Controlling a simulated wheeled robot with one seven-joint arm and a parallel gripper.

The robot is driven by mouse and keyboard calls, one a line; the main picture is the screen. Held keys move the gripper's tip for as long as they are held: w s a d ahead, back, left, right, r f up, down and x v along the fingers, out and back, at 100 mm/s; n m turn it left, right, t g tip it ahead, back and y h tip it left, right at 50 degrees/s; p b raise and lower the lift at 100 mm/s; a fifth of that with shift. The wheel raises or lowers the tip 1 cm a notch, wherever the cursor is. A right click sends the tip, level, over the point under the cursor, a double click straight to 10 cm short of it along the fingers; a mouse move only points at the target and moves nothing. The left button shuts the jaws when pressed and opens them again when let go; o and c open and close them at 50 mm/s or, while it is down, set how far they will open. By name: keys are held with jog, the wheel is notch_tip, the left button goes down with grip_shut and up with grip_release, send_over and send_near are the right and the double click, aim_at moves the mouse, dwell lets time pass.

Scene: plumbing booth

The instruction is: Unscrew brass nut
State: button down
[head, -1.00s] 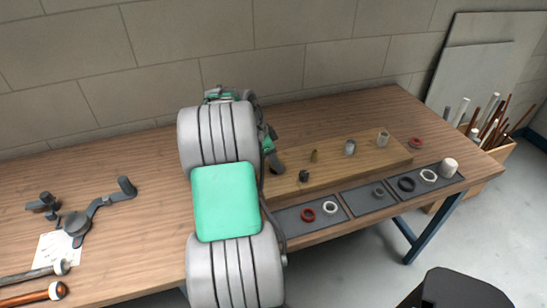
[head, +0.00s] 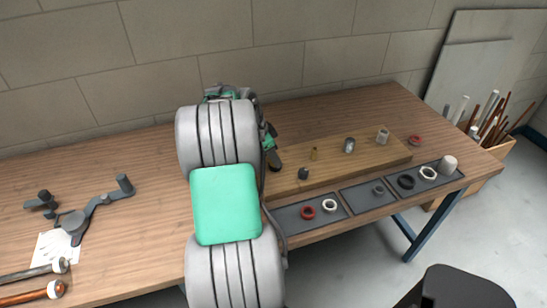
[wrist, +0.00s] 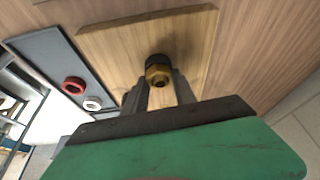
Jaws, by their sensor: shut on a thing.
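The brass nut (wrist: 158,75) shows in the wrist view, around a dark fitting (wrist: 158,60) that stands up from the wooden board. My gripper (wrist: 162,82) has one grey finger on each side of the nut and is shut on it. Nut and fitting look in line, with no gap that I can make out between them. How far the nut is threaded on cannot be told.
A dark tray (head: 340,209) in front holds a red ring (head: 308,213) and a white ring (head: 329,205). A wrench-like tool (head: 97,203) lies at left.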

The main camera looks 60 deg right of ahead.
jog(key=n+b, duration=0.1)
jog(key=n, duration=0.1)
jog(key=n+t+h+b, duration=0.1)
jog(key=n, duration=0.2)
jog(key=shift+s+a+r+t, duration=0.1)
jog(key=shift+s+t, duration=0.05)
jog(key=shift+t, duration=0.15)
jog(key=n, duration=0.2)
jog(key=n+t+b, duration=0.1)
jog(key=n, duration=0.1)
jog(key=shift+s+t, duration=0.2)
jog(key=shift+t, duration=0.1)
jog(key=n+t, duration=0.1)
jog(key=n, duration=0.1)
jog(key=shift+r+n, duration=0.1)
jog(key=shift+n, duration=0.3)
jog(key=n, duration=0.1)
jog(key=n+t, duration=0.1)
jog(key=n, duration=0.2)
jog(key=shift+s+r+t+y, duration=0.15)
jog(key=shift+s+t+y, duration=0.15)
jog(key=shift+y, duration=0.1)
jog(key=shift+w+n, duration=0.2)
jog(key=shift+n, duration=0.4)
jog(key=shift+c, duration=0.7)
grip_release()
jog(key=shift+r+p, duration=1.6)
jog(key=shift+r, duration=0.85)
